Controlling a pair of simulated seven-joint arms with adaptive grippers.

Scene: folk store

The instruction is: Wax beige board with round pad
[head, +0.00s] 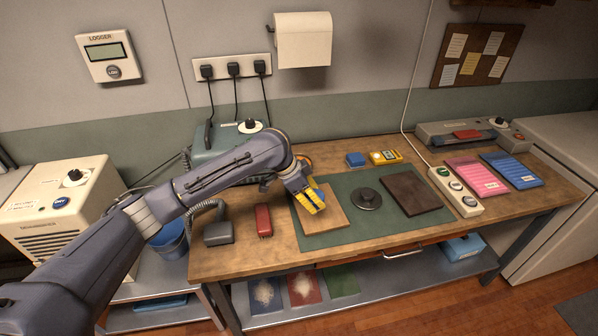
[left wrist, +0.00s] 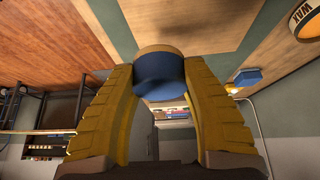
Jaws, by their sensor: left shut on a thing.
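The beige board (head: 333,218) lies on the left part of the green mat (head: 352,239) on the workbench. My left gripper (head: 316,201) is over the board's upper left part. In the left wrist view, its yellow fingers (left wrist: 160,92) are shut on the round pad (left wrist: 161,66), which has a blue body and a tan rim. The pad is at or just above the board; I cannot tell if they touch. In the head view the pad is mostly hidden by the fingers. The right gripper is not in view.
A dark board (head: 411,194) and a round dark disc (head: 367,199) lie on the mat. A blue block (head: 356,159) and a yellow device (head: 384,157) stand behind it. A red tool (head: 263,220) lies left of the mat. A power strip (head: 456,191) is at the right.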

